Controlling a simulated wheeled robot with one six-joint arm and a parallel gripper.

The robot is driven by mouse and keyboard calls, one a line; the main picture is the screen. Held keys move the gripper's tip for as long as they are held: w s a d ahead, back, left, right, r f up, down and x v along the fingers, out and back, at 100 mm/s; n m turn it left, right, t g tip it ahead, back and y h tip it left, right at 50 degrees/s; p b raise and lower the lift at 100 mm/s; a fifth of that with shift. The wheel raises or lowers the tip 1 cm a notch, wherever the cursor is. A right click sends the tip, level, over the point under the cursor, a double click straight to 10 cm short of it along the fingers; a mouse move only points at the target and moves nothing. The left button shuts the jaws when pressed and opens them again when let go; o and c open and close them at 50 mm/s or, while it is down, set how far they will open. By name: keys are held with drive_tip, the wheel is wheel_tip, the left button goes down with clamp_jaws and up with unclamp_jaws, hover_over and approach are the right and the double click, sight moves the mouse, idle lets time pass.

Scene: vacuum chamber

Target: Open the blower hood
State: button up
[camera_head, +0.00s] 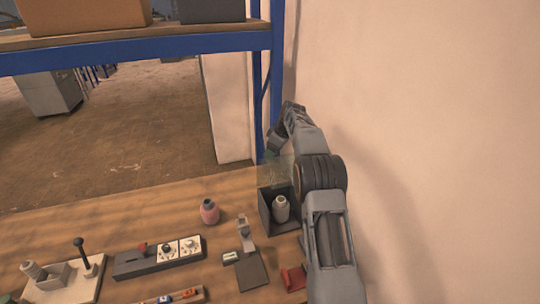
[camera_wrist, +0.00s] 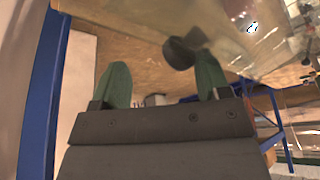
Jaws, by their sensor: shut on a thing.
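The blower hood (camera_head: 265,174) is a clear, see-through cover above a dark open box (camera_head: 272,222) at the back right of the bench. It shows tilted up over the box, and its clear panel also fills the upper right of the wrist view (camera_wrist: 265,50). My gripper (camera_head: 273,154) is at the hood's upper edge. In the wrist view my gripper (camera_wrist: 155,82) has green fingers, with a dark round handle (camera_wrist: 182,53) at the right finger. It is shut on this handle, though the exact contact is partly hidden.
A grey bottle (camera_head: 281,209) stands in the box. A pink bottle (camera_head: 209,211), a control panel with knobs (camera_head: 160,256) and a joystick base (camera_head: 58,279) are on the bench to the left. A blue shelf post (camera_head: 276,70) and the wall are close to my arm.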

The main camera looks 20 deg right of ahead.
drive_tip(key=v, duration=1.1)
drive_tip(key=shift+s+r, duration=0.2)
drive_tip(key=shift+r, duration=0.15)
